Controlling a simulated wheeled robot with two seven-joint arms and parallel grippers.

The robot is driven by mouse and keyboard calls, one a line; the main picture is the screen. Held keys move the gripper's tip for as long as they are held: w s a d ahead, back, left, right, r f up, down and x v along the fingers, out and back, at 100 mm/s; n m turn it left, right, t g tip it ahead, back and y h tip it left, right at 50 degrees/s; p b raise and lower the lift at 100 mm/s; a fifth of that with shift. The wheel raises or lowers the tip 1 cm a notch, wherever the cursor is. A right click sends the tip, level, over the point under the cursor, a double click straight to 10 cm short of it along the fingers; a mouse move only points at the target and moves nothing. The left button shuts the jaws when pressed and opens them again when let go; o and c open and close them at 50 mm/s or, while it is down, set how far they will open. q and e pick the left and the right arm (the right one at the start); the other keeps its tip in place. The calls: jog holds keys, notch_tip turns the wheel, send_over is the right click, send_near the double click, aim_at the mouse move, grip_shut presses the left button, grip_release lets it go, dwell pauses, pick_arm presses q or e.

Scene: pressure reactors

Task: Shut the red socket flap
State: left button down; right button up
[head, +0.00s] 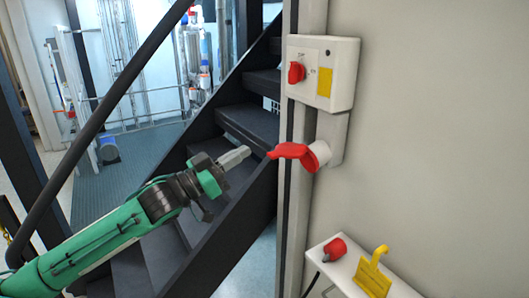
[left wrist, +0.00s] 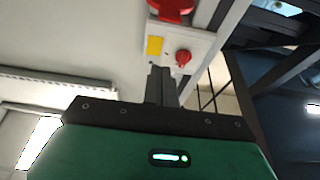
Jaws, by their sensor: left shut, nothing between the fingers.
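The red socket flap (head: 290,151) stands open, sticking out to the left from the socket (head: 319,153) under the switch box on the wall. In the left wrist view red flap or socket parts (left wrist: 172,8) show at the top edge, partly cut off. My left gripper (head: 240,155) is shut and empty. Its fingertips point right toward the flap, a little to its left in the head view, with a visible gap. How far apart they are in depth I cannot tell. My right gripper is in neither view.
The switch box (head: 322,72) has a red knob (head: 296,72) and a yellow label. Below, a white ledge (head: 345,276) carries a red plug (head: 334,250) and a yellow hook-like item (head: 374,272). A dark staircase (head: 243,125) with handrail lies behind my left arm.

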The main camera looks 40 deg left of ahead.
aim_at(286, 151)
pick_arm(q)
jog(key=shift+p+x, duration=1.8)
jog(key=shift+x, duration=1.9)
notch_tip(286, 151, down, 4)
jog(key=shift+r+p, duration=0.1)
jog(key=shift+p, duration=0.65)
